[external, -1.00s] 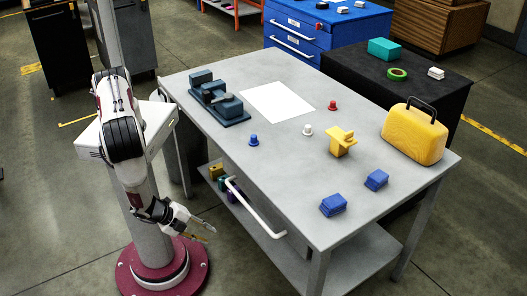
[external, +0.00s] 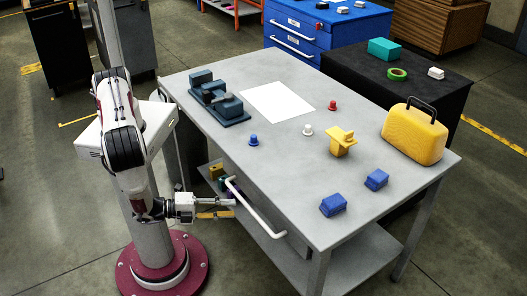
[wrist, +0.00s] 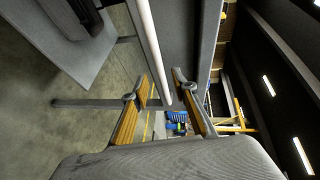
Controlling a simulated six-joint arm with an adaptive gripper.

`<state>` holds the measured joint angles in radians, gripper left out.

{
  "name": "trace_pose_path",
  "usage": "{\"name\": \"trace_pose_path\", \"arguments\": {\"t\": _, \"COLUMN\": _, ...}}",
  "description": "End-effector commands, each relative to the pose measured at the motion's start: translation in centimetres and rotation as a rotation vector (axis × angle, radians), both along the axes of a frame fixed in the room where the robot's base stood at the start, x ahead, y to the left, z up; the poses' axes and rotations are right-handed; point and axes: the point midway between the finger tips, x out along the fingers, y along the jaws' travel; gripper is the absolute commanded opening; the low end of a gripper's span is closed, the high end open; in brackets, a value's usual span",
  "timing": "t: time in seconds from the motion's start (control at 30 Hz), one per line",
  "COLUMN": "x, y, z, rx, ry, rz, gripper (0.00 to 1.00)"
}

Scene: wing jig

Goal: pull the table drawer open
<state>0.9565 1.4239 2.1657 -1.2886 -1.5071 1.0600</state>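The grey table (external: 290,150) has a drawer front (external: 238,169) on its side facing my arm, with a long white bar handle (external: 257,211) across it. The drawer looks shut. My gripper (external: 234,208) is beside the handle's left part, roughly level with it, fingers pointing at the table. In the wrist view the two yellow-padded fingers (wrist: 163,88) are apart, and the white handle (wrist: 149,45) runs down between their tips in the picture. The grey drawer panel (wrist: 187,40) lies beyond it. I cannot tell whether the fingers touch the handle.
A lower shelf (external: 345,255) lies under the tabletop, with small coloured items (external: 216,171) near its left end. On top are a dark vise-like fixture (external: 218,103), a white sheet (external: 278,102), blue blocks (external: 333,206) and a yellow case (external: 414,135). Floor beside my base is free.

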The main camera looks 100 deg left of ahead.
Motion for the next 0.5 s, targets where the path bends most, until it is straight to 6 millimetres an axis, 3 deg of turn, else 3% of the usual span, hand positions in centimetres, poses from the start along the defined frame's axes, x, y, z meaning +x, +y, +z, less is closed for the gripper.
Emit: {"name": "trace_pose_path", "arguments": {"t": 0.5, "x": 0.62, "y": 0.28, "z": -0.19, "rx": -0.002, "ry": 0.003, "rz": 0.001, "gripper": 0.28}}
